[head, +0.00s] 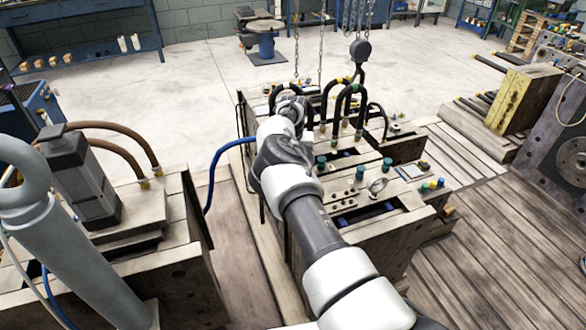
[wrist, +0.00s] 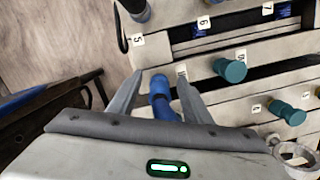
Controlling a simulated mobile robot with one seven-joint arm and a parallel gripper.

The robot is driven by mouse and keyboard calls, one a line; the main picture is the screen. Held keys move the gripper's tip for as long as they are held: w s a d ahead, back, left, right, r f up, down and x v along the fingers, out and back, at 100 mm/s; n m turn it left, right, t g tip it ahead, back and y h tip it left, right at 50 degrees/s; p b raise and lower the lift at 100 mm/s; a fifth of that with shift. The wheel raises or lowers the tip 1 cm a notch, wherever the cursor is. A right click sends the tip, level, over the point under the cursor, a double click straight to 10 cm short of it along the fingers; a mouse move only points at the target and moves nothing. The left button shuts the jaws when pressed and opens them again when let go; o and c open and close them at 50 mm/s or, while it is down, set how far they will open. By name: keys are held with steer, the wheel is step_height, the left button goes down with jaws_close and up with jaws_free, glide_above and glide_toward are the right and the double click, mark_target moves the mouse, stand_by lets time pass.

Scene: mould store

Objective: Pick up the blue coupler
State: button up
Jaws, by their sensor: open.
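In the wrist view a blue coupler (wrist: 159,84) stands on the pale mould block, with a blue piece below it in the picture. My gripper (wrist: 160,77) is open. Its two grey fingers lie left and right of the coupler in the picture, with a visible gap on each side. I cannot tell how far the fingertips are above the block. In the head view my arm reaches over the mould (head: 385,225) and hides this coupler and the fingers.
Teal couplers (wrist: 230,70) stand to the right, with numbered labels nearby. In the head view, black hoses (head: 350,100), a chain hook (head: 360,50) and a blue hose (head: 212,170) are close to my arm.

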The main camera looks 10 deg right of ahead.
jaws_close()
step_height(320, 180, up, 10)
steer(key=p, duration=0.3)
stand_by(0.3)
